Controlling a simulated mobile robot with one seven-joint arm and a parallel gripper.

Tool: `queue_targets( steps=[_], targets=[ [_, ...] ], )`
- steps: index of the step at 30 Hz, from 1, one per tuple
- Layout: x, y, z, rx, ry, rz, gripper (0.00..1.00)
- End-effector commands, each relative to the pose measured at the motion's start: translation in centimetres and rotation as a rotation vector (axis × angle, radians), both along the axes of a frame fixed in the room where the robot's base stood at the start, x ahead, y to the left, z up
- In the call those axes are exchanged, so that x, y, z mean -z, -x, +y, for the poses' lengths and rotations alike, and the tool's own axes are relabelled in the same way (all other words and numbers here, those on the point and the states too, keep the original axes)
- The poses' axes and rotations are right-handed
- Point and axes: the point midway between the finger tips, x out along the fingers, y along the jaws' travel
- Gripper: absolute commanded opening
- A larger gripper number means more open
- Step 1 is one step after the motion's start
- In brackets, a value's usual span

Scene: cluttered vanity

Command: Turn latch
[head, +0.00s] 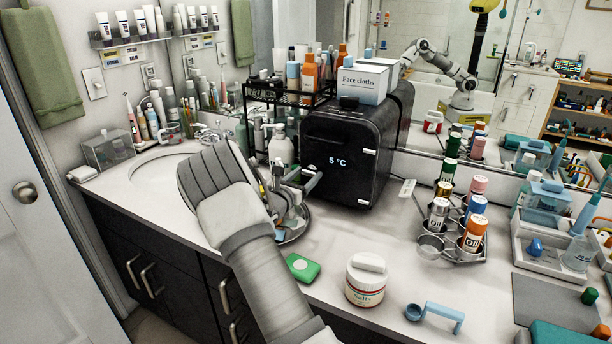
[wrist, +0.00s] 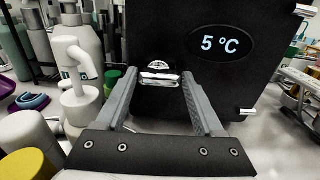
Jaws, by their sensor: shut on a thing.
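A small black fridge (head: 340,150) with a lit "5 °C" display stands on the counter; its dark front (wrist: 225,80) fills much of the wrist view. The silver latch (wrist: 160,82) is on that front, left of the display. Its bar lies level across the wrist picture, below a round mount. My gripper (wrist: 158,76) has one finger at each end of the bar and is shut on it. In the head view my arm hides most of the gripper, and the latch is hard to make out. The fridge door looks closed.
A white pump bottle (wrist: 75,75) stands close left of my gripper. A box of face cloths (head: 362,82) sits on the fridge. A rack of cans (head: 455,240) is to the right. A green soap bar (head: 303,267) and a white jar (head: 366,280) stand in front.

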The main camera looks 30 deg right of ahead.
Motion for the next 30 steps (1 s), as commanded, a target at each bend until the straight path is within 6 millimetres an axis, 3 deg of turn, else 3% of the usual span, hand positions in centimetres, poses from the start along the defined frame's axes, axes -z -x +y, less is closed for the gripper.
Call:
queue_targets(
  steps=[6, 7, 9, 20, 30],
  targets=[
    [0.02, -0.02, 0.03, -0.001, -0.001, -0.001, 0.14],
    [0.03, -0.02, 0.03, -0.001, -0.001, -0.001, 0.73],
    [0.02, -0.02, 0.03, -0.001, -0.001, -0.001, 0.82],
    [0.14, 0.03, -0.09, 0.001, -0.029, -0.049, 0.82],
    [0.27, 0.17, -0.18, 0.002, -0.213, -0.361, 0.82]
  ],
)
